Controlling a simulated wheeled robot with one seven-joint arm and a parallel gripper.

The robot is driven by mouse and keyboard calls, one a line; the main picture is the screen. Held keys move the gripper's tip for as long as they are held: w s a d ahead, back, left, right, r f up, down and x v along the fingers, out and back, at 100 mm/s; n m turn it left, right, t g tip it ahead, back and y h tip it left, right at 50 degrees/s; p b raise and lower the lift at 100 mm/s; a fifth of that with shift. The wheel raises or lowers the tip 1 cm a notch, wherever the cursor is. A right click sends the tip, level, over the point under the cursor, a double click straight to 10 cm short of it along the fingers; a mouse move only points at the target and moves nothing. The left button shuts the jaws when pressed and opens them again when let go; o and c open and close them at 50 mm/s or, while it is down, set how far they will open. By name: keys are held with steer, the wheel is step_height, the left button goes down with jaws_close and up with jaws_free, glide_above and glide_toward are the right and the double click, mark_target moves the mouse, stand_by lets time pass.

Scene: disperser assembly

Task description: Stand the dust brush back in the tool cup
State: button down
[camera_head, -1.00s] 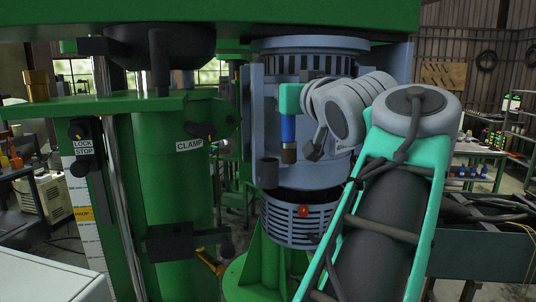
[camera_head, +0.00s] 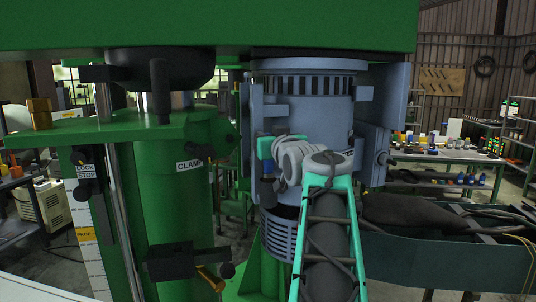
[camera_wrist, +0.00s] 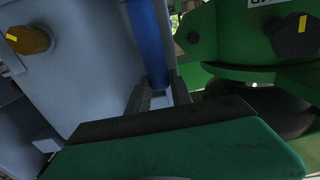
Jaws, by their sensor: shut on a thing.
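The dust brush appears as a slim blue piece (camera_head: 267,154) at my gripper (camera_head: 268,148), in front of the blue-grey motor housing. In the wrist view its blue body (camera_wrist: 147,45) runs down between my gripper's dark fingers (camera_wrist: 160,96), which are shut on it. A dark grey cylinder (camera_head: 267,192), which looks like the tool cup, is directly under the blue piece at the housing's left side. The brush's lower end is not clear there, so I cannot tell whether it is inside the cup or in front of it.
The blue-grey motor housing (camera_head: 310,115) stands close behind my gripper. A green column (camera_head: 172,200) with a clamp label is to the left, with a yellow-tipped lever (camera_head: 212,279) low on it. A green beam (camera_head: 210,25) crosses overhead. A cluttered workbench (camera_head: 440,157) is at the back right.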

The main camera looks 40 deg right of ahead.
mark_target(269, 173)
step_height(269, 173, down, 5)
steer(key=shift+s+f, duration=0.1)
steer(key=c, duration=1.3)
jaws_free()
steer(key=shift+o, duration=0.8)
steer(key=shift+p, duration=0.3)
steer(key=shift+s+a, duration=0.1)
steer(key=shift+s, duration=0.05)
steer(key=b+v, duration=0.3)
steer(key=v, duration=0.4)
steer(key=shift+s, duration=0.2)
